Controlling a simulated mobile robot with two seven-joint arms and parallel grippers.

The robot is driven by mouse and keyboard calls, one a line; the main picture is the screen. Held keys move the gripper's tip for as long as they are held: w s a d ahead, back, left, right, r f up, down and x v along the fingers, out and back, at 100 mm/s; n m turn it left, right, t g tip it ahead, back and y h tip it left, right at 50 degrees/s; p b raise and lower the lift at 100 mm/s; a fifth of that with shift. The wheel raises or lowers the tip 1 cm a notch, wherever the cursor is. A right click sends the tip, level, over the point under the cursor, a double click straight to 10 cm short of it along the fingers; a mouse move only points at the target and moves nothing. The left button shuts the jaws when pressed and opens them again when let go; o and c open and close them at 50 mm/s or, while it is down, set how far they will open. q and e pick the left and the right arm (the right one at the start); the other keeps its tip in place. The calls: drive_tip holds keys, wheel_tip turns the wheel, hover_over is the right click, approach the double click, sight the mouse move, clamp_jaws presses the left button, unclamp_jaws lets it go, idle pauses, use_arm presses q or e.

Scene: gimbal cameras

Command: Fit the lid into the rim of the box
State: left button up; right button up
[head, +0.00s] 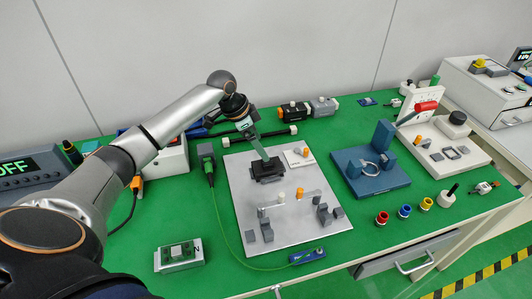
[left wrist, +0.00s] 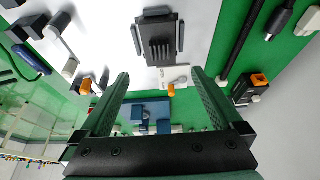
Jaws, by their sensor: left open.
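A black ribbed rectangular piece (head: 268,169) lies on the light grey plate (head: 240,190), below my left gripper (head: 264,157). In the left wrist view this piece (left wrist: 159,40) has upright ribs and dark tabs along its sides. I cannot tell whether it is the lid, the box, or both together. My right gripper is out of view.
Grey brackets (head: 324,214) and an orange-tipped lever (head: 301,194) stand on the plate's front half. A blue fixture (head: 370,177) with a metal ring is to the right. A green cable (head: 222,225) loops along the plate's left side.

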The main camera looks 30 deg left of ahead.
use_arm(q)
drive_tip(key=shift+v, duration=2.25)
